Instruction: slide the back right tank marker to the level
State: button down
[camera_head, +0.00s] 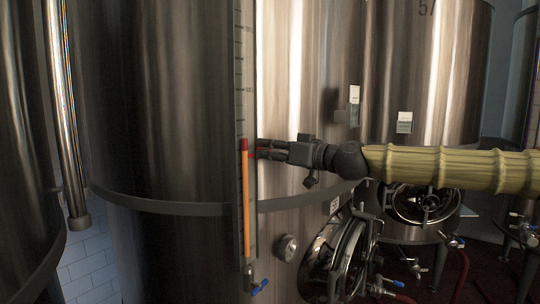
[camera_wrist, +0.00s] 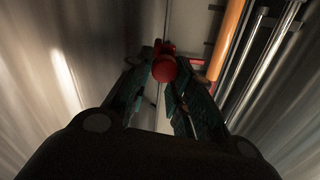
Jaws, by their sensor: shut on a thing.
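The tank marker is red; its round red knob (camera_wrist: 164,68) sits between my fingertips in the wrist view. In the head view a bit of the red marker (camera_head: 252,154) shows at the gauge, right at my fingertips. My gripper (camera_head: 259,150) comes in from the right and is shut on the knob; the fingers also show in the wrist view (camera_wrist: 163,75). The level gauge (camera_head: 240,90) is a tall scale on the tank. Its orange column (camera_head: 246,205) ends in a red top (camera_head: 244,144). The marker is beside the column, slightly below that top.
The large steel tank (camera_head: 165,120) fills the middle, with a dark band around it. Below my arm are a round hatch (camera_head: 345,255), a dial (camera_head: 287,248) and a blue-handled valve (camera_head: 260,287). Another tank (camera_head: 440,70) stands behind at the right. A vertical pipe (camera_head: 64,110) is at the left.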

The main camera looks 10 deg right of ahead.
jog(key=shift+a, duration=0.1)
jog(key=c, duration=1.6)
grip_release()
jog(key=o, duration=0.3)
jog(key=shift+s+r, duration=0.1)
jog(key=shift+s, duration=0.1)
jog(key=shift+w, duration=0.1)
jog(key=shift+d, duration=0.2)
jog(key=shift+v, duration=5.95)
jog(key=shift+a, duration=0.2)
